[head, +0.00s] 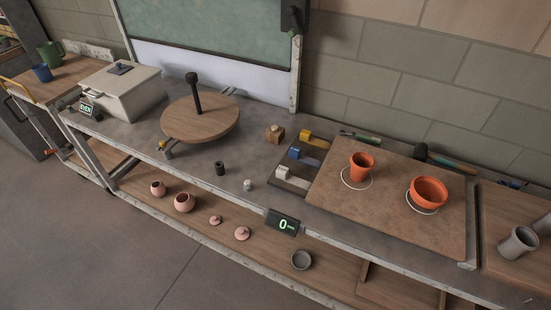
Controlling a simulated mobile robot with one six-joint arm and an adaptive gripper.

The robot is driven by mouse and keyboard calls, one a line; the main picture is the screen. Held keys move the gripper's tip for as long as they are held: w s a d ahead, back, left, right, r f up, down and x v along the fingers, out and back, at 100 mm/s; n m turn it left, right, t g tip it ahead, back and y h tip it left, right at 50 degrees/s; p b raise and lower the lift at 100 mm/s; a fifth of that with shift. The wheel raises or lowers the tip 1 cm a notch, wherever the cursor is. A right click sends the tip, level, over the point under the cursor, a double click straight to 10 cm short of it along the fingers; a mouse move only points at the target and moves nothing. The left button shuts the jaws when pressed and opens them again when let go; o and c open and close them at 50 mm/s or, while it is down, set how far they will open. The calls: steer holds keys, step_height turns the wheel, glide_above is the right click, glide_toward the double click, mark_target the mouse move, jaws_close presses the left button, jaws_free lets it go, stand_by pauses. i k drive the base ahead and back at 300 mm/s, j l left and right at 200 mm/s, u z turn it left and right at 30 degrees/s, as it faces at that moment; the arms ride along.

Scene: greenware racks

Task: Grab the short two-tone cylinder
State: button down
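Two small cylinders stand near the front of the grey bench, between the round wooden wheel and the display. One is a dark, upright cylinder (219,168). To its right is a shorter, pale grey-white cylinder (248,185). They stand apart from each other. At this size I cannot tell for sure which one is two-tone. The shorter pale one seems to have slightly different shades. My gripper is not in view, and nothing in view touches either cylinder.
The round wooden wheel (200,119) with a black post is behind left. A dark tray with colored blocks (286,171) is right. A display reading 0 (282,223) is at the front edge. A wooden board (390,220) carries two orange pots. Pink pots stand on the shelf below.

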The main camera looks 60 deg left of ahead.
mark_target(521, 239)
steer(key=u, duration=2.4)
steer(key=z, duration=2)
steer(key=i+l+u, duration=0.8)
steer(key=i+l, duration=0.25)
steer(key=l, duration=0.2)
